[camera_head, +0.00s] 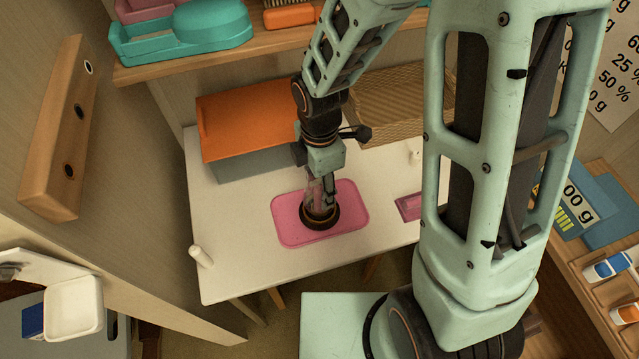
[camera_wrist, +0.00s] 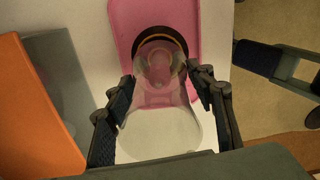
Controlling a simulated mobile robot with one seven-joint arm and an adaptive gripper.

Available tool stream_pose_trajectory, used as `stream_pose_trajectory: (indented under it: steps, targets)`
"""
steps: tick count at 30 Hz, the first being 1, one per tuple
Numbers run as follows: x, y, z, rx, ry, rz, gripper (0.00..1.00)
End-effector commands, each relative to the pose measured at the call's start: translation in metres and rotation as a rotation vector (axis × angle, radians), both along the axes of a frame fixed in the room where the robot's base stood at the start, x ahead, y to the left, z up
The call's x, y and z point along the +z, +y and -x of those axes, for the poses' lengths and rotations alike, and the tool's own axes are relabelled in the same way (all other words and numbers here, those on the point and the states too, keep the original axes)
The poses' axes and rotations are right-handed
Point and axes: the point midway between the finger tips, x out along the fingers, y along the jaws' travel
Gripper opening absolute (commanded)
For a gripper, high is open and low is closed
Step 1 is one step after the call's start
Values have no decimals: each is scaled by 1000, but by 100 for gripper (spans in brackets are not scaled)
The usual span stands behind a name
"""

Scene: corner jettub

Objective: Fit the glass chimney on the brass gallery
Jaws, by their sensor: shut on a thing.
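The glass chimney (camera_wrist: 160,125) is clear and flared, and it stands between the two dark fingers of my gripper (camera_wrist: 162,84), which is shut on it. In the head view my gripper (camera_head: 321,180) is directly above the pink tray, pointing down, and the clear chimney (camera_head: 318,197) shows faintly below it. The brass gallery (camera_head: 320,222) is a dark round piece with a brass-coloured ring, on the tray. The gallery's rim (camera_wrist: 183,45) shows around the chimney's far end in the wrist view. I cannot tell whether the chimney touches it or is seated.
The pink tray (camera_head: 289,228) lies on a white table (camera_head: 230,262). An orange-lidded grey box (camera_head: 245,125) stands behind left, a wicker basket (camera_head: 400,105) behind right. A small pink item (camera_head: 409,207) lies right of the tray. A white cylinder (camera_head: 201,257) stands at the table's left edge.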

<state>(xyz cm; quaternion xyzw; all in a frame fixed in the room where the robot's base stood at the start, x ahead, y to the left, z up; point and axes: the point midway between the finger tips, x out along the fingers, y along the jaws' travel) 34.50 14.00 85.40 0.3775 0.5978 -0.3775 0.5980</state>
Motion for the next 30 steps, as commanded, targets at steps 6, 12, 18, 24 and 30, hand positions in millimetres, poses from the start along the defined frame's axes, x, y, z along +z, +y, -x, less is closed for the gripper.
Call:
stream_pose_trajectory:
  steps: [6,12,18,24,30]
  targets:
    - [0,0,0,0,0,0,23]
    - [-1,0,0,0,-1,0,23]
    - [-3,0,0,0,-1,0,23]
    - [-5,0,0,0,-1,0,23]
    - [-5,0,0,0,0,0,23]
